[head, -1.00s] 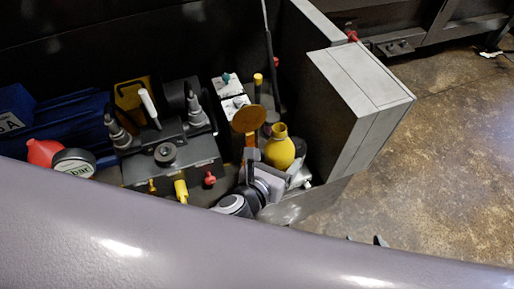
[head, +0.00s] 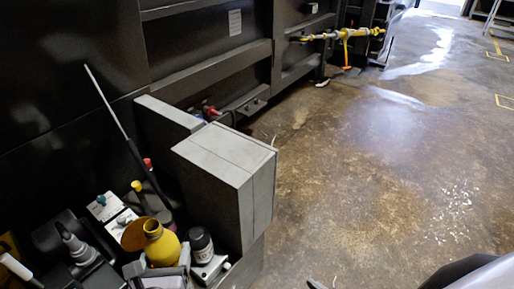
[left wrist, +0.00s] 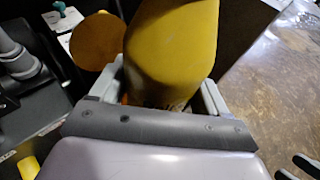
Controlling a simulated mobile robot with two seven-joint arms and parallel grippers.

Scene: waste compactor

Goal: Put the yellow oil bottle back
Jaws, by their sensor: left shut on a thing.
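The yellow oil bottle (head: 161,247) stands roughly upright at the lower left of the head view, its round open mouth facing up. My left gripper (head: 158,273) is shut on its lower part. In the left wrist view the bottle (left wrist: 172,48) fills the space between the light fingers, and its base is hidden behind the gripper. Whether it touches a surface below cannot be told. My right gripper shows as two dark fingertips set apart (left wrist: 298,168) at the lower right of the left wrist view, with nothing between them.
An orange-yellow disc (head: 132,236) is close left of the bottle. A dark bottle (head: 200,242) stands close right. A tall grey box (head: 225,165) rises beyond it. Valves and pump parts (head: 75,248) crowd the left. Open concrete floor (head: 370,170) lies right.

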